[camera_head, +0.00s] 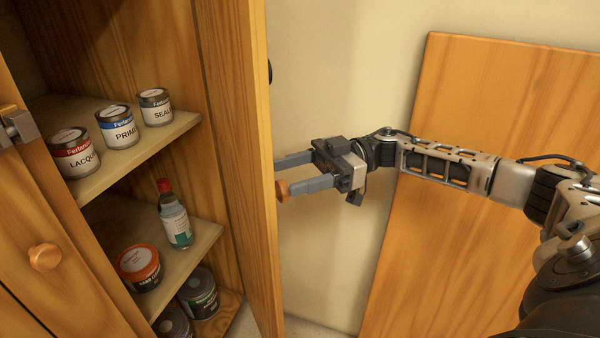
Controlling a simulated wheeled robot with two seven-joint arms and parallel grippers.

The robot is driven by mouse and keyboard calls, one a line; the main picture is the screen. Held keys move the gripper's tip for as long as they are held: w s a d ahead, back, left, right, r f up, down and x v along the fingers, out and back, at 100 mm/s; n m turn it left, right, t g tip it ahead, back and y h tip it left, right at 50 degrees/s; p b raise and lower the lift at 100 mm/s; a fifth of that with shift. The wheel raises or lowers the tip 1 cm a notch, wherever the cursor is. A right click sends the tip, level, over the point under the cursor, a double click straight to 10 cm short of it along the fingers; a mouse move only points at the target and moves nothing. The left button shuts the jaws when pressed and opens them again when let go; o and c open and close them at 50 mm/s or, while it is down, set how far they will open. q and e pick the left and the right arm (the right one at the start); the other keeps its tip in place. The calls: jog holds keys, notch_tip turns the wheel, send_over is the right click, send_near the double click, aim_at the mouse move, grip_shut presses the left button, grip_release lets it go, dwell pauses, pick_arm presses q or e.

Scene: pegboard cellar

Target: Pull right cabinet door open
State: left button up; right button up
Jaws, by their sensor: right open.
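The right cabinet door (240,130) stands swung open and is seen nearly edge-on, with its inner face toward the shelves. Its round wooden knob (282,190) sticks out from the outer face on the right. My right gripper (279,174) is open, its fingers pointing left at the door's outer face. The lower fingertip is beside the knob and partly overlaps it in the picture; I cannot tell if they touch. The upper fingertip is close to the door edge.
The left door (60,285) has a wooden knob (44,257). A grey metal piece (17,126) shows at the left edge. Shelves hold several labelled cans (117,130), a red-capped bottle (175,222) and an orange-lidded tub (139,265). A wooden panel (490,260) leans against the wall behind my right arm.

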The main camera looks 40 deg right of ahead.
jog(key=s+a+r, duration=0.7)
jog(key=s+r, duration=0.3)
jog(key=s, duration=0.1)
jog(key=shift+s+a+r+p, duration=0.15)
jog(key=shift+s+a+p, duration=0.2)
